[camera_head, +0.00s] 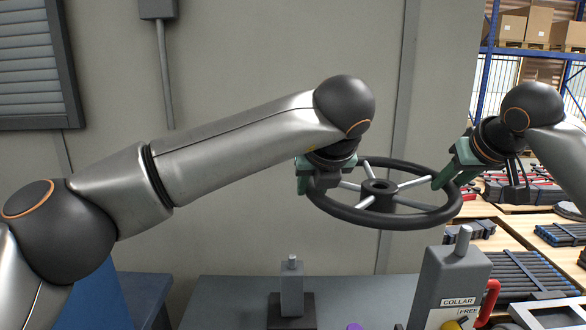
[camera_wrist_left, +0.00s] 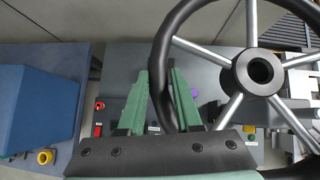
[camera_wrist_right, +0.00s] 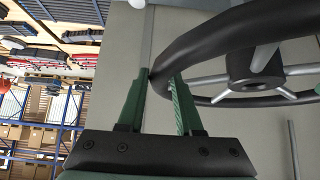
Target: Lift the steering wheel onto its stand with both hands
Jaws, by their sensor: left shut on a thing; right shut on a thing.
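The black steering wheel (camera_head: 385,219) with silver spokes and an open hub is held in the air, roughly level, above the grey bench. My left gripper (camera_head: 305,176) is shut on its left rim; the left wrist view shows the rim (camera_wrist_left: 161,52) between the green fingers. My right gripper (camera_head: 444,178) is shut on its right rim, which also shows in the right wrist view (camera_wrist_right: 190,42). A grey post with a pin on top (camera_head: 291,288) stands below and left of the wheel. A larger grey block with a pin (camera_head: 452,283), labelled COLLAR and FREE, stands below right. Which is the stand is unclear.
A red lever (camera_head: 488,298) is at the block's right side. A blue box (camera_head: 95,303) is at lower left. Tables with several dark parts (camera_head: 530,270) are at right. A grey wall (camera_head: 240,60) is close behind the wheel.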

